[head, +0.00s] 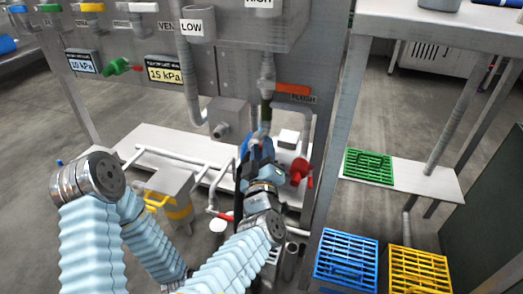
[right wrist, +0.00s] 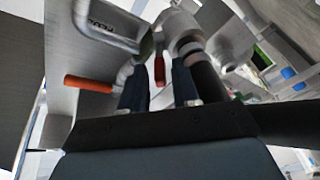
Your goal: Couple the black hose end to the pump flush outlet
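In the head view my right gripper (head: 258,137) is in front of the pump panel, below a hanging grey hose with a dark section (head: 267,110). The right wrist view shows its two dark fingers (right wrist: 158,88) apart, with a red lever visible in the gap. A black hose (right wrist: 208,80) with a metal fitting (right wrist: 187,42) shows beside the right-hand finger, and no clear grip on it shows. The FLUSH label (head: 303,98) and its grey pipe (head: 306,124) are just right of the gripper. Whether the hose end touches the outlet cannot be told.
An orange handle (head: 293,90) sits above the FLUSH label. A red valve handle (head: 300,170) is close to the right of my gripper. White pipes (head: 175,155) run along the low shelf on the left. Green (head: 369,166), blue (head: 346,261) and yellow (head: 419,270) crates are right of the panel.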

